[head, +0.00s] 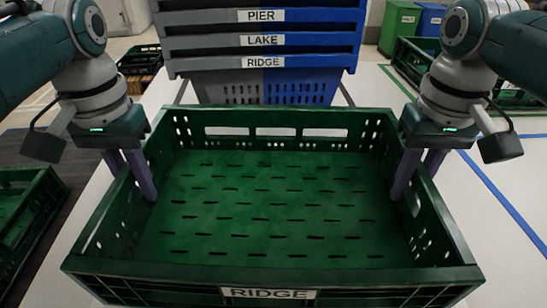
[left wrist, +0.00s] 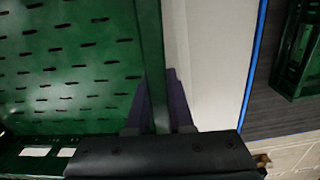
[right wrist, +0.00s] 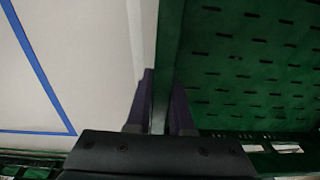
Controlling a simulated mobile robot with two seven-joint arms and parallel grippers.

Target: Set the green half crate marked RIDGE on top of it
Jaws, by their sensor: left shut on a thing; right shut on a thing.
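The green crate marked RIDGE (head: 270,222) is in front of me, open side up and empty, its label on the near wall. My left gripper (head: 146,188) is shut on its left side wall, one finger on each side of it. My right gripper (head: 403,188) is shut on its right side wall in the same way. The wrist views show the wall between the fingers and the slotted crate floor, in the left wrist view (left wrist: 75,60) and in the right wrist view (right wrist: 250,65). I cannot tell how high the crate is above the white surface.
A stack of grey-and-blue crates (head: 264,85), labelled PIER, LAKE and RIDGE from the top, stands just behind. Other green crates lie at the left edge (head: 28,225), back left (head: 138,60) and right (head: 415,62). Green and blue bins (head: 400,27) stand at the back right.

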